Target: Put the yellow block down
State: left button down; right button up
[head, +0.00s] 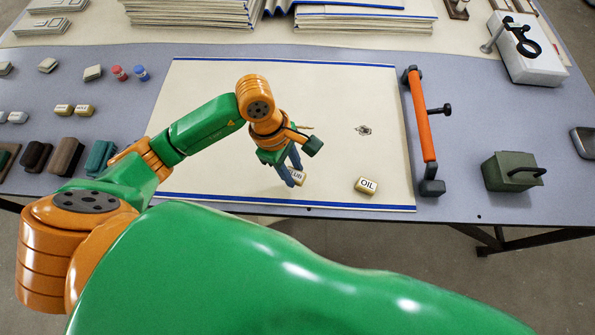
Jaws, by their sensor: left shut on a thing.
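My left gripper (294,174) is over the cream cloth with blue edge stripes (220,90). Its fingers point down and are shut on a small yellow-gold block (299,178) with a pale lettered top. The fingers cover part of this block. It is at or just above the cloth near its front edge; I cannot tell whether it touches. A similar block marked OIL (366,186) lies on the cloth to the right, apart from the gripper. My right gripper is not in view.
An orange-handled bar (422,125) stands along the cloth's right edge, with a dark green box (512,171) beyond it. Folded cloths (365,18) are stacked at the back. Several small blocks (67,155) sit at left.

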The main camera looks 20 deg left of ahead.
aim_at(296, 177)
pick_arm(q)
jog(key=x, duration=0.4)
jog(key=shift+w+a+f, duration=0.2)
jog(key=shift+w+f, duration=0.05)
jog(key=shift+w, duration=0.1)
jog(key=shift+f, duration=0.15)
jog(key=c, duration=0.5)
grip_release()
jog(key=shift+c, duration=0.2)
